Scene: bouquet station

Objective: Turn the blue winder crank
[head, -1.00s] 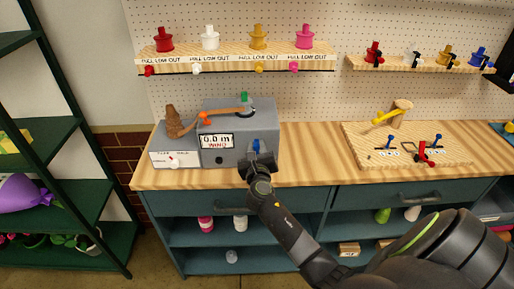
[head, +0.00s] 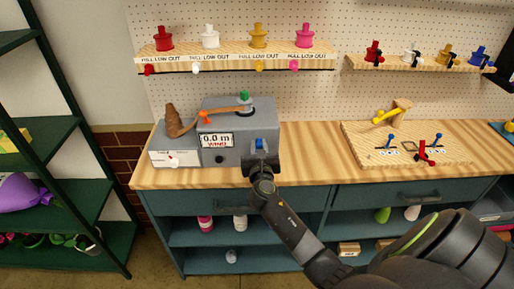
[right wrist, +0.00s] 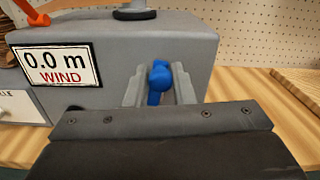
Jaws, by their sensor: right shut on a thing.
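The winder is a grey box (head: 225,152) on the wooden counter, with a display reading 0.0 m WIND (right wrist: 56,66). Its blue crank (head: 260,144) is on the front face at the right. In the right wrist view the blue crank (right wrist: 159,80) has a rounded knob at the top and an arm running down. My right gripper (head: 260,158) is at the crank, its fingers on either side of it, shut on it. The gripper body hides the lower part of the crank. My left gripper is not in view.
A wooden board (head: 440,157) with blue and red levers lies to the right. The counter between winder and board is clear.

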